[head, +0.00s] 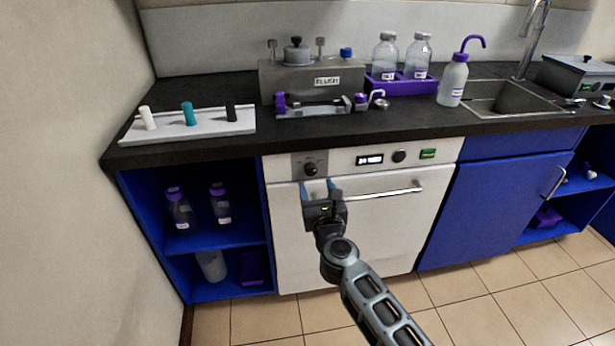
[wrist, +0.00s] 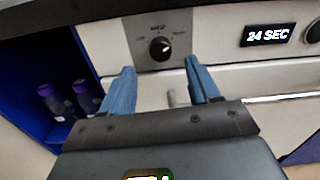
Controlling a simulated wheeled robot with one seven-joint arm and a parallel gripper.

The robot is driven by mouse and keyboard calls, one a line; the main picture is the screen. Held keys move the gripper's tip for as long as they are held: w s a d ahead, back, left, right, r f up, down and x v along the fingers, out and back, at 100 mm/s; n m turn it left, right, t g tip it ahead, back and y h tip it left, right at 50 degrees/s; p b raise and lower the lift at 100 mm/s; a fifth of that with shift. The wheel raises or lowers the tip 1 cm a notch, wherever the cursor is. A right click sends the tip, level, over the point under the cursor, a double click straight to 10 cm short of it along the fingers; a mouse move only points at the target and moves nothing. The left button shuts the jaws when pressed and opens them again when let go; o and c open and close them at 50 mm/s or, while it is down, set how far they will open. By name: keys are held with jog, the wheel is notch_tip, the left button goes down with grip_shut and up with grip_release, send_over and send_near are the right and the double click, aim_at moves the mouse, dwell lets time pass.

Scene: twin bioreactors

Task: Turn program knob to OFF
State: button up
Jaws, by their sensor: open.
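The program knob (head: 310,169) is a round black dial on the left of the white appliance's (head: 364,235) front panel. In the wrist view the knob (wrist: 160,48) has a white pointer mark and small labels around it, too blurred to read fully. My gripper (head: 318,188) is in front of the appliance, just below the knob. In the wrist view my gripper's two blue fingers (wrist: 158,78) are spread, with nothing between them. The knob shows above and between the fingertips, apart from them.
A display (head: 369,160) reads "24 SEC" in the wrist view. A second knob (head: 399,156), a green button (head: 428,154) and a door handle (head: 385,193) are on the appliance. The counter (head: 420,122) overhangs above. An open blue shelf (head: 215,243) holding bottles stands left.

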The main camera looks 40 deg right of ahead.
aim_at(311, 172)
jog(key=x, duration=0.6)
jog(key=shift+b, duration=0.3)
jog(key=c, duration=1)
jog(key=shift+c, duration=0.2)
